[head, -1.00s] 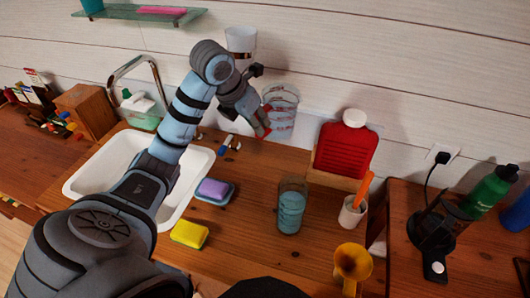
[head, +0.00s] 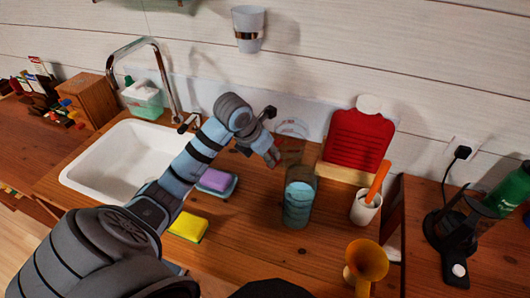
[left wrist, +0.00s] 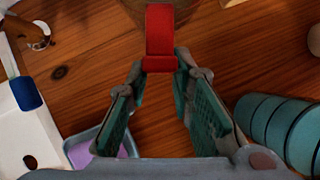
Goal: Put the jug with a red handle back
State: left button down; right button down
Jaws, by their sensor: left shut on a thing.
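The clear jug (head: 291,130) with red markings is upright near the back of the wooden counter, left of the red rack. Its lower part is mostly hidden behind a glass. My left gripper (head: 272,154) is at its near left side. In the left wrist view the jug's red handle (left wrist: 160,38) is at the fingertips of my left gripper (left wrist: 158,72), which is shut on it. I cannot tell whether the jug's base touches the counter. My right gripper is not in view.
The red rack (head: 358,142) and a white cup with an orange tool (head: 365,207) are to the right. The sink (head: 95,165), sponges and a yellow funnel (head: 366,262) are around. The counter's front middle is clear.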

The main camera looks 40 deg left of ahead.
pick_arm(q)
jog(key=c, duration=1.8)
grip_release()
jog(key=shift+f, duration=0.1)
jog(key=shift+c, duration=0.2)
jog(key=o, duration=0.4)
jog(key=v, duration=1.2)
jog(key=shift+p, duration=0.4)
